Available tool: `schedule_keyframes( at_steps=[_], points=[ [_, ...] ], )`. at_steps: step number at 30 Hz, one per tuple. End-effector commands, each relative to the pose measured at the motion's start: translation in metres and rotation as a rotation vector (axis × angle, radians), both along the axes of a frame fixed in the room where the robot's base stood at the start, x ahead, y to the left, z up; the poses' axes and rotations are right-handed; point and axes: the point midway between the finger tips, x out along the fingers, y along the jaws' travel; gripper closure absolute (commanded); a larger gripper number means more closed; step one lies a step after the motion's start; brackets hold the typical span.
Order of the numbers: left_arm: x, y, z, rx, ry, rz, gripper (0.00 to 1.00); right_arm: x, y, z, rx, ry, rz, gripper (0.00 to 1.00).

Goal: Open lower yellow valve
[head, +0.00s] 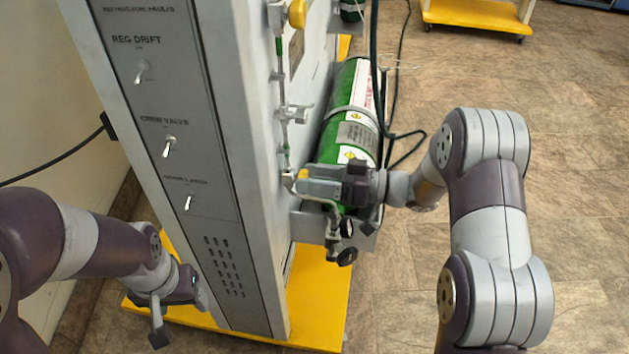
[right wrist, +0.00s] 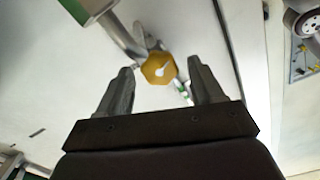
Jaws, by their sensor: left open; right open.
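The lower yellow valve (head: 303,174) is a small yellow knob on the side of the grey trainer panel, partly hidden by my right gripper in the head view. My right gripper (right wrist: 163,75) is open with a finger on each side of the knob; a gap shows on both sides. In the head view my right gripper (head: 316,187) is at the panel's side. My left gripper (head: 180,316) is open and empty, low by the panel's front.
An upper yellow valve (head: 297,13) sits higher on the same side. A green cylinder (head: 350,88) stands behind my right gripper, with dark hoses (head: 377,60) beside it. The panel's yellow base (head: 318,308) spreads at the floor. Floor to the right is clear.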

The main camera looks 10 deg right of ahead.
Motion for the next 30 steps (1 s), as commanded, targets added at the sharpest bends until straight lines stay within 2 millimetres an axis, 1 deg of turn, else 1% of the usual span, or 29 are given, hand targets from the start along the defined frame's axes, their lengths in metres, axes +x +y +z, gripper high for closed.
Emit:
schedule_keyframes(
  at_steps=[7,8,9,11,12,22,30],
  points=[
    [0.000,0.000,0.000,0.000,0.000,0.000,0.33,0.000,0.001,0.001,0.000,-0.001,0.000,0.33],
    [0.000,0.000,0.000,0.000,0.000,0.000,0.33,0.000,0.001,0.001,0.000,-0.001,0.000,0.43],
    [0.000,0.000,0.000,0.000,0.000,0.000,0.33,0.000,0.001,0.001,0.000,-0.001,0.000,0.56],
    [0.000,0.000,0.000,0.000,0.000,0.000,0.33,0.000,0.001,0.001,0.000,-0.001,0.000,0.76],
    [0.000,0.000,0.000,0.000,0.000,0.000,0.33,0.000,0.001,0.001,0.000,-0.001,0.000,0.89],
    [0.000,0.000,0.003,0.000,0.000,0.000,0.33,0.000,0.001,0.002,-0.012,-0.037,0.001,0.89],
    [0.000,0.000,0.010,0.000,0.000,0.000,0.33,-0.001,0.001,0.002,-0.063,-0.194,0.001,0.89]
  ],
)
